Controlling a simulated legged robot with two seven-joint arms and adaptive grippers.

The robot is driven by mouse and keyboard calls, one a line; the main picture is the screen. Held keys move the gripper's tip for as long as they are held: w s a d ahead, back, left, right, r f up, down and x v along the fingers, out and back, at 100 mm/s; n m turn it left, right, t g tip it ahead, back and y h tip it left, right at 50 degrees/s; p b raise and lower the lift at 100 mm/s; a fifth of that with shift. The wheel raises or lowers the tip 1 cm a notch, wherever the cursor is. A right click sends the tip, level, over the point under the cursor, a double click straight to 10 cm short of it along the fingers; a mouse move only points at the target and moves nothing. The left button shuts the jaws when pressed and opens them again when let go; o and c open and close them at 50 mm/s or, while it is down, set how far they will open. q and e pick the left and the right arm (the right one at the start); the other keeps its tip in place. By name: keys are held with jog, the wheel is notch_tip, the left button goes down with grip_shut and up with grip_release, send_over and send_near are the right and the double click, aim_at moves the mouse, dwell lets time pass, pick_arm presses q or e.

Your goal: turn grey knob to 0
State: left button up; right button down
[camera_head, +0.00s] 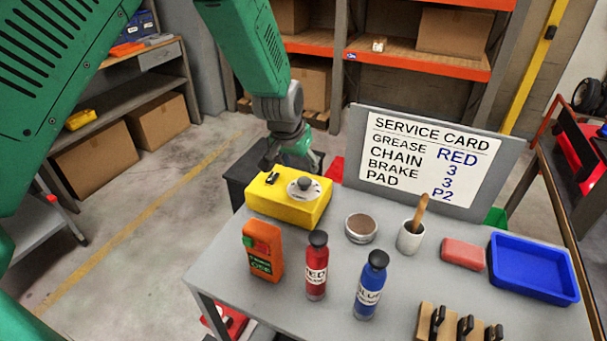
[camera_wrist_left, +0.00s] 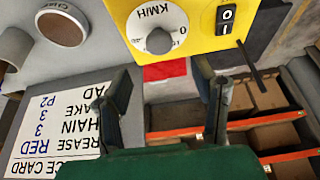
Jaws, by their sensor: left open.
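The yellow box (camera_head: 275,206) stands at the table's far left corner. On its top is a white dial with a grey knob (camera_head: 304,184). In the left wrist view the grey knob (camera_wrist_left: 159,41) sits on the white dial, marked KM/H and with a 0 at its right. I cannot tell which mark the knob points to. A black rocker switch (camera_wrist_left: 227,17) is beside the dial. My left gripper (camera_head: 292,160) is just behind the box's far edge, near the knob. In the wrist view its fingers (camera_wrist_left: 161,88) are apart with nothing between them, and the knob lies beyond them.
The service card (camera_head: 430,155) stands upright right of the box. A blue tray (camera_head: 533,268) is at the right.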

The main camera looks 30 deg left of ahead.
pick_arm(q)
jog(key=v, duration=0.4)
jog(key=shift+r, duration=0.25)
